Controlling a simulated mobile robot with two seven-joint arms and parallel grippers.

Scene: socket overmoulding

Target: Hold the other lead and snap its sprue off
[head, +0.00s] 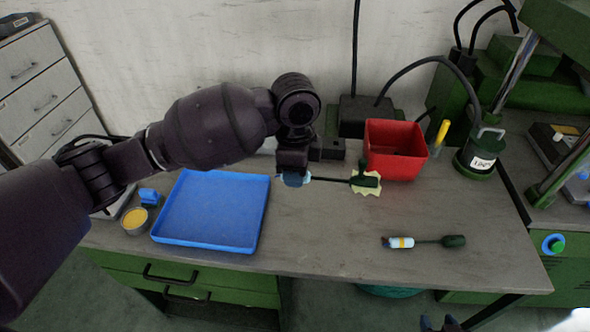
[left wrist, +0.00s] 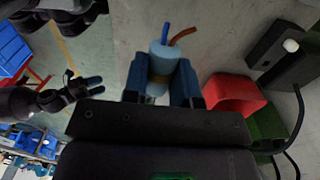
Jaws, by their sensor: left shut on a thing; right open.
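My left gripper (head: 293,180) is shut on the pale blue end of a lead (head: 330,180), above the bench. In the left wrist view its blue fingers flank that pale blue cylinder (left wrist: 158,68), with a blue and a brown wire at its tip. The lead's dark green moulded end (head: 366,180) shows against a pale yellow jagged sprue or flash (head: 372,192); whether they are joined is unclear. Another lead (head: 427,241), white and yellow at one end and dark green at the other, lies on the bench. My right gripper (left wrist: 95,85) is open and empty, away from both leads.
A blue tray (head: 213,210) lies empty on the bench (head: 330,240). A red bin (head: 395,150) stands just behind the sprue. A cup of yellow material (head: 135,218) and a dark green pot (head: 480,152) stand at the sides.

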